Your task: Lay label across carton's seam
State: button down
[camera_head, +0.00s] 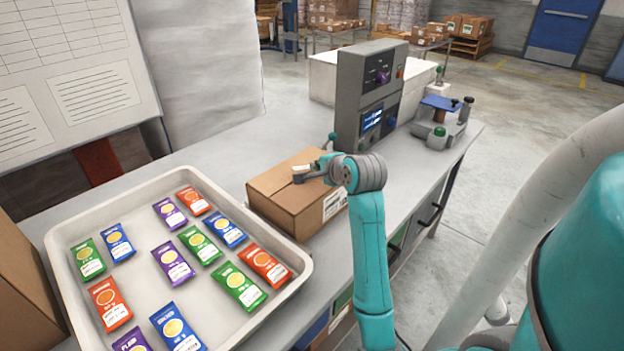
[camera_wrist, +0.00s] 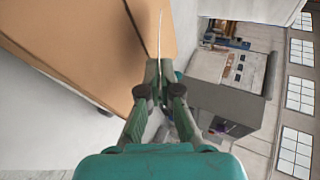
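A brown closed carton (camera_head: 282,196) sits on the grey bench, with a printed white sticker on its right-hand side face; its top also fills the upper left of the wrist view (camera_wrist: 80,45). My gripper (camera_head: 303,176) is at the carton's top, toward its far side. In the wrist view my gripper (camera_wrist: 160,68) has its fingertips close together on a thin pale strip seen edge-on, which looks like the label (camera_wrist: 160,35). I cannot tell whether the label touches the carton. My gripper and wrist hide part of the carton's top and its seam.
A pale tray (camera_head: 62,262) with several coloured packets stands left of the carton. A grey control box (camera_head: 352,95) stands just behind the carton, close to my wrist. A small scale with a blue plate (camera_head: 440,103) is farther right on the bench (camera_head: 215,155).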

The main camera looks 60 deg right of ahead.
jog(key=shift+f, duration=0.8)
jog(key=c, duration=1.5)
grip_release()
jog(key=v, duration=0.8)
jog(key=shift+a, duration=0.1)
